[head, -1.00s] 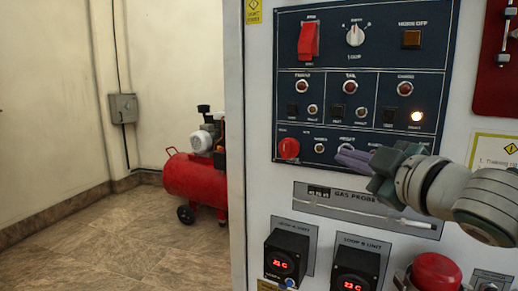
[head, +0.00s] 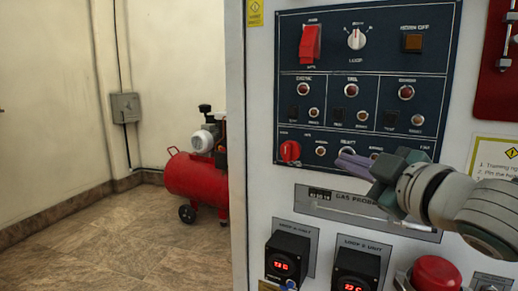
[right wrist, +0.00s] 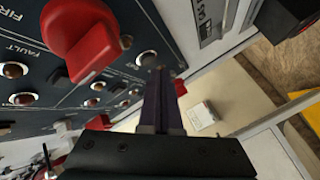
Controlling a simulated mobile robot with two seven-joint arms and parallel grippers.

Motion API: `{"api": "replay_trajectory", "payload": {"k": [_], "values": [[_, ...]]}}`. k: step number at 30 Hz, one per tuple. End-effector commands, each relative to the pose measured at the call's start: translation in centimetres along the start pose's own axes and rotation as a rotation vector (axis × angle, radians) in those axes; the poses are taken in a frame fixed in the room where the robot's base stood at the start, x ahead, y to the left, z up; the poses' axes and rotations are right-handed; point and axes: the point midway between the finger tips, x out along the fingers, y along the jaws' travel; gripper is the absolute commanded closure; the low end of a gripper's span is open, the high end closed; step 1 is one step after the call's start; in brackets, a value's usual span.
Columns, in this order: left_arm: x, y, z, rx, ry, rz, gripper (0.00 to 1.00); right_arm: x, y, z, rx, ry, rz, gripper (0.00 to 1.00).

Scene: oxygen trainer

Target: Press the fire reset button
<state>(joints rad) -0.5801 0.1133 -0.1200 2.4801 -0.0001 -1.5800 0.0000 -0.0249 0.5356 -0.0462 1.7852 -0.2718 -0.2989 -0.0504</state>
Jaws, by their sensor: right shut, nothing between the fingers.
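The dark blue control panel (head: 365,85) faces me on the white cabinet. Its bottom row holds a red knob (head: 290,151) and small round buttons, one just right of the knob (head: 321,151). Their labels are too blurred to read surely, so I cannot tell which is fire reset. My right gripper (head: 345,160) is shut and empty, its fingertips before the bottom row, covering part of it. In the right wrist view, the shut fingers (right wrist: 161,75) point at the panel close to a silver-rimmed button (right wrist: 147,58); contact cannot be told. My left gripper is not in view.
Below the panel are a gas probe plate (head: 320,205), two black units with red displays (head: 286,262) and a red mushroom button (head: 436,274). A red compressor (head: 195,175) stands on the floor at left.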

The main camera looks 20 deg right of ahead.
Motion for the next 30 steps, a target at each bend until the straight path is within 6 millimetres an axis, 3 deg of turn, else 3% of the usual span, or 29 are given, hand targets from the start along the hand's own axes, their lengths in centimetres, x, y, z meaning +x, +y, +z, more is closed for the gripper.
{"api": "replay_trajectory", "payload": {"k": [11, 30], "values": [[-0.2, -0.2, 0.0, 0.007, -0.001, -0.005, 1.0, -0.3, -0.2, -0.2, 0.0, 0.0, -0.001, 1.0], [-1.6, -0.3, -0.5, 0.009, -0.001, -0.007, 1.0, -3.6, -2.6, -2.6, 0.0, 0.0, 0.0, 1.0]]}}
